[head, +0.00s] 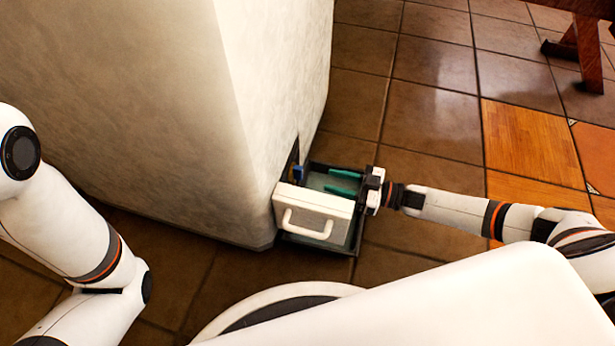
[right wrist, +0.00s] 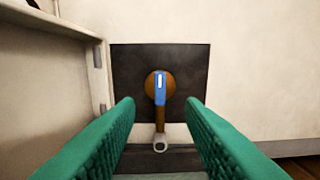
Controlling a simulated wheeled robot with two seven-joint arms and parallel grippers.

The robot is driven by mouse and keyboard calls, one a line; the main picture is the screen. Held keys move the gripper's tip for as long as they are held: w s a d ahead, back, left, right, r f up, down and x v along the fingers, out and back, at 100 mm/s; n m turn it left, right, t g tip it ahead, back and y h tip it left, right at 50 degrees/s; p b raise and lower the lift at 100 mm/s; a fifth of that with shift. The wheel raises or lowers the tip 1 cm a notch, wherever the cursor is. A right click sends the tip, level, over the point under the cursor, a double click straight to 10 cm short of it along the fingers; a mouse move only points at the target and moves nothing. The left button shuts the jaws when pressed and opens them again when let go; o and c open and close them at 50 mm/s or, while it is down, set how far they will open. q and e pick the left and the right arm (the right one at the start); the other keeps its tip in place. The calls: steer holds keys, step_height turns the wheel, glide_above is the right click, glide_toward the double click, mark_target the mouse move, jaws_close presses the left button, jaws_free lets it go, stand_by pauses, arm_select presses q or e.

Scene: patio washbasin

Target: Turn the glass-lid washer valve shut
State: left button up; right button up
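The valve shows in the right wrist view as a blue lever (right wrist: 160,92) on a round brown body (right wrist: 149,84), against a dark square plate (right wrist: 130,62). The lever lies upright in that picture, above a brown stem with a grey ring end (right wrist: 160,142). In the head view only a small blue part (head: 297,174) of it shows, by the wall. My right gripper (head: 328,179) is open, its teal fingers apart and pointing at the valve. The lever appears between the fingertips; contact is not visible. My left arm is at the left; its gripper is not in view.
A white panel with a handle (head: 315,213) and a dark-framed glassy case (head: 354,238) surround the right fingers. The pale block (head: 150,100) stands close on the left. A light ledge (right wrist: 98,75) lies left of the valve. Tiled floor (head: 435,110) is open to the right.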

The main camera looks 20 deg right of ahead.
mark_target(297, 172)
steer(key=b+x, duration=0.2)
steer(key=x, duration=0.5)
steer(key=shift+w+a+b, duration=0.15)
steer(key=shift+a+b, duration=0.1)
steer(key=shift+b, duration=0.1)
steer(key=shift+c, duration=0.4)
jaws_close()
